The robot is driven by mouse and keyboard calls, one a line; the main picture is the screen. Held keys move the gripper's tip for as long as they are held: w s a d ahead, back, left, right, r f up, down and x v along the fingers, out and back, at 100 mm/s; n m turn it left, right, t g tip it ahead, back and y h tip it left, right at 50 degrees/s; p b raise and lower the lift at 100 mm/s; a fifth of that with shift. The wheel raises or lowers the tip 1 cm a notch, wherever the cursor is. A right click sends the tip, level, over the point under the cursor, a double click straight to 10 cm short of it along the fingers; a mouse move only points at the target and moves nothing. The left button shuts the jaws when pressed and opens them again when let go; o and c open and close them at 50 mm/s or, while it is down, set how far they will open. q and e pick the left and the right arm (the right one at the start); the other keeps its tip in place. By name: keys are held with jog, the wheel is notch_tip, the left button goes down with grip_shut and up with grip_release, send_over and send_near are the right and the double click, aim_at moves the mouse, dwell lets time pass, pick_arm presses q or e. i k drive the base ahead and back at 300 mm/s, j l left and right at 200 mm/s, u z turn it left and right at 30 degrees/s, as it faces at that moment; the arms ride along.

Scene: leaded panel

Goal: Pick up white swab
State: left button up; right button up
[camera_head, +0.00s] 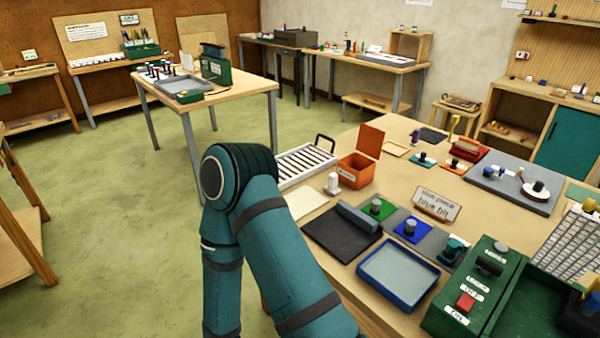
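I cannot clearly identify a white swab. A small white upright piece with a wide base (333,184) stands on the wooden table, beside the open orange box; I cannot tell whether it is the swab. A teal arm of mine is bent in the lower middle, and both of its links run out of the bottom edge. Neither gripper can be made out, so what they hold is hidden.
The table holds an orange box (356,171), a white slatted rack (303,163), a black mat (341,234), a blue-rimmed tray (398,273), a lettered sign (437,204) and a green switch box (475,290). Green floor at left is clear.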

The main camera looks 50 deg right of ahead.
aim_at(331, 189)
jog(key=i, duration=1.5)
jog(key=i+j+z, duration=0.1)
jog(key=i+z, duration=0.15)
jog(key=i, duration=0.35)
jog(key=i+j+z, duration=0.25)
jog(key=i, duration=0.35)
jog(key=z, duration=3.25)
